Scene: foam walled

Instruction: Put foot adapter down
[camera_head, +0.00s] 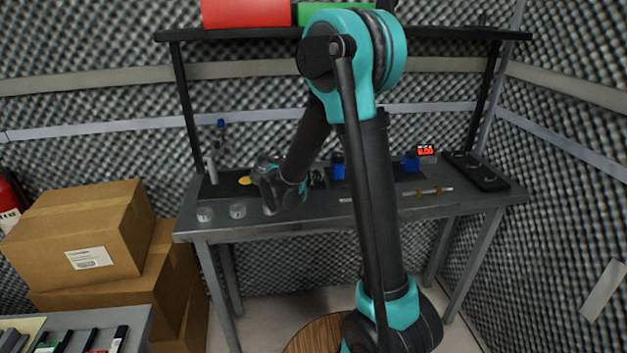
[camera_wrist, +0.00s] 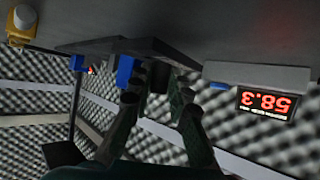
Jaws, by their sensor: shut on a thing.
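My gripper (camera_wrist: 157,82) shows in the wrist view with two dark green fingers reaching toward the table. It is shut on a small grey piece between the fingertips, which I take to be the foot adapter (camera_wrist: 160,76); its outline is hard to make out. In the head view my wrist is low over the left-middle of the grey workbench (camera_head: 335,226). There the foot adapter cannot be picked out. I cannot tell whether the adapter touches a surface.
A blue part (camera_wrist: 125,70) and a red-digit display (camera_wrist: 268,104) are near the fingers. Two small clear round pieces (camera_head: 238,210) lie at the bench's left front. Thin rods (camera_head: 428,191) lie at right, beside a black panel (camera_head: 476,171). Cardboard boxes (camera_head: 85,231) stand left.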

